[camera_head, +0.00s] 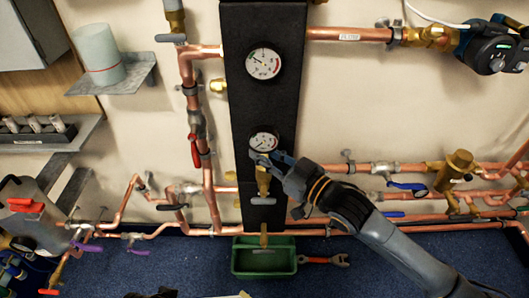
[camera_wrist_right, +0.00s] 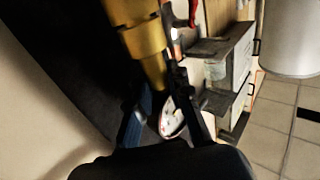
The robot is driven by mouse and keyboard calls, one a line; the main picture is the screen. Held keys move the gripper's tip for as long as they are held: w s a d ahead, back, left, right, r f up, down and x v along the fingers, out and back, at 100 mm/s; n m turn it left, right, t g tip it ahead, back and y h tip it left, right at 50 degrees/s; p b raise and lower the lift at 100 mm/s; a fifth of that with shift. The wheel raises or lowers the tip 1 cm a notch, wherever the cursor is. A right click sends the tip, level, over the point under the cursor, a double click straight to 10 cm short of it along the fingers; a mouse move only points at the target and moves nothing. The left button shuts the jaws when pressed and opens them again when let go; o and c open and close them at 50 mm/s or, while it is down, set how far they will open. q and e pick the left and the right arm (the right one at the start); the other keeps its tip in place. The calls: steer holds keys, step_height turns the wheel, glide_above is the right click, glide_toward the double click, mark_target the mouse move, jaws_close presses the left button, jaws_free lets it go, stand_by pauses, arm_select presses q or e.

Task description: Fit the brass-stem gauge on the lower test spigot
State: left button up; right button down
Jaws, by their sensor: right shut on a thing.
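A round white-faced gauge (camera_head: 264,142) is in front of the lower half of the black backboard (camera_head: 268,105). My right gripper (camera_head: 268,158) is shut on it just below the dial, coming from the lower right. Brass (camera_head: 263,182) shows directly below the jaws, upright; I cannot tell where the stem ends and the spigot begins, or whether they are seated. In the right wrist view the dial (camera_wrist_right: 172,118) is between the fingers, with a thick brass fitting (camera_wrist_right: 140,40) just beyond. A second gauge (camera_head: 263,64) is higher on the board. My left gripper is not in view.
Copper pipes (camera_head: 205,190) run on both sides of the board. A green tray (camera_head: 263,272) and an orange-handled wrench (camera_head: 325,260) lie below it.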

steer(key=c, duration=1.2)
jaws_free()
steer(key=shift+o, duration=0.2)
steer(key=shift+f, duration=0.1)
steer(key=v, duration=1.2)
steer(key=shift+f, duration=0.15)
